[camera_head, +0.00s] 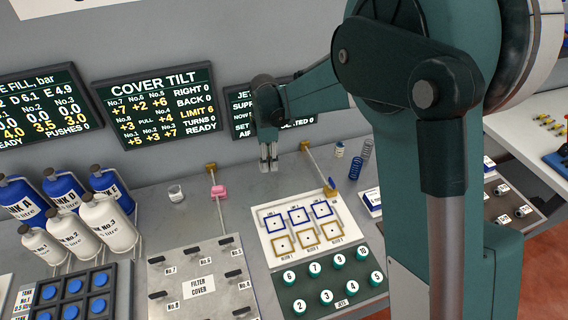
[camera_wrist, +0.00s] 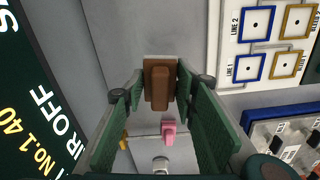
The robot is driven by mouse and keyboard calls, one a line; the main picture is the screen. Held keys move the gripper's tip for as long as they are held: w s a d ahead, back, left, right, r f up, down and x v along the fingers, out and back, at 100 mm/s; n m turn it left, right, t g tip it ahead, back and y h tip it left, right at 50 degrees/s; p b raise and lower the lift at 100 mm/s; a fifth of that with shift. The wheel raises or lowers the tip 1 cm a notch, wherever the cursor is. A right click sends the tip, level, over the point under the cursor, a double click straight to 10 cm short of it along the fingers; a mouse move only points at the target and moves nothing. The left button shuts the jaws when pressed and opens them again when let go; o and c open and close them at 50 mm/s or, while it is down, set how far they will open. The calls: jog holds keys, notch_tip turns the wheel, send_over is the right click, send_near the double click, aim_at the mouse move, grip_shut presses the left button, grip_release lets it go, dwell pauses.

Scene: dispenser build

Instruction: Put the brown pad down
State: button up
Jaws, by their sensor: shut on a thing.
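The brown pad (camera_wrist: 160,88) sits between the two fingers of my gripper (camera_wrist: 161,82) in the wrist view, a brown block with a wider brown plate behind it. My gripper is shut on it. In the head view my gripper (camera_head: 268,165) points down over the grey bench, behind the white board. The pad cannot be made out there. Grey bench surface shows around the pad in the wrist view; I cannot tell whether they touch.
A white board (camera_head: 270,222) with blue and tan square frames lies in front of my gripper. Dark screens (camera_head: 157,104) stand behind. A green block with numbered buttons (camera_head: 373,301) is nearer.

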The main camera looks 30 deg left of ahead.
jog(key=n, duration=0.2)
send_over(315, 171)
jog(key=shift+r, duration=0.15)
jog(key=shift+f, duration=3.15)
jog(key=shift+f, duration=1.9)
jog(key=shift+f, duration=0.2)
jog(key=o, duration=0.9)
jog(key=shift+r, duration=0.1)
